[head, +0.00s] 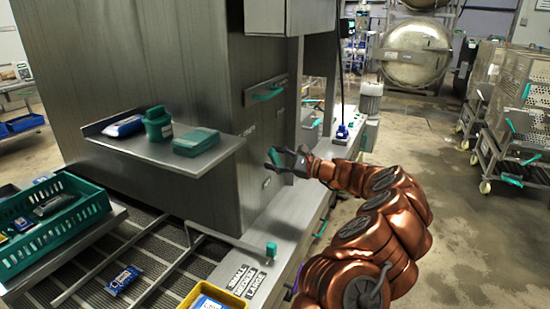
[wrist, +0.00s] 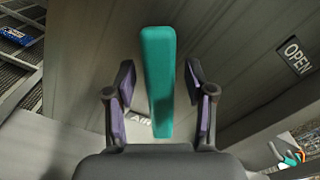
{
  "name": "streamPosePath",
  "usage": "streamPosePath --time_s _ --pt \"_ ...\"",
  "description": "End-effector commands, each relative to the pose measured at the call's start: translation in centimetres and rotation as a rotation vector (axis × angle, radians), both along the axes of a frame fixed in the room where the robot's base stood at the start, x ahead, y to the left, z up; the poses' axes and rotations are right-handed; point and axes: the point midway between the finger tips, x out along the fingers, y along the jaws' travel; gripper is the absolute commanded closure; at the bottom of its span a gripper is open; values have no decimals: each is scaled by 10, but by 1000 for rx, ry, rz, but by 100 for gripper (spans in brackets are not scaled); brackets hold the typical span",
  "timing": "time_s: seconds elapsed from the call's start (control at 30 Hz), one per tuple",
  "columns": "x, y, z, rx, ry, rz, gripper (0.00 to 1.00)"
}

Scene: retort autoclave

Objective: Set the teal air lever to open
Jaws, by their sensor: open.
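The teal air lever (wrist: 158,80) stands nearly upright in the middle of the wrist view, between the two fingers of my gripper (wrist: 160,75). The fingers are open, with a visible gap on each side of the lever. A label reading AIR (wrist: 141,121) shows behind the lever's lower end, partly hidden. A label reading OPEN (wrist: 296,57) is on the grey metal to the right. In the head view, my gripper (head: 281,160) is beside the grey machine wall, with a bit of the teal lever (head: 273,156) showing at its fingers.
A metal shelf (head: 105,141) with teal and blue items juts from the machine left of my gripper. A teal-handled lever (head: 271,250) stands below, near a yellow tray (head: 232,300). A green basket (head: 97,210) is at left. Wheeled metal carts (head: 515,135) stand right; open floor lies between.

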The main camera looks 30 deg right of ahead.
Motion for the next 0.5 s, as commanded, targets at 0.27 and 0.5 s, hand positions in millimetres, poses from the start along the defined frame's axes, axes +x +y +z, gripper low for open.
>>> streamPosePath --time_s 0.27,0.5 --pt "2 1 -1 0 1 -1 46" --pt "1 0 -1 0 1 -1 70"
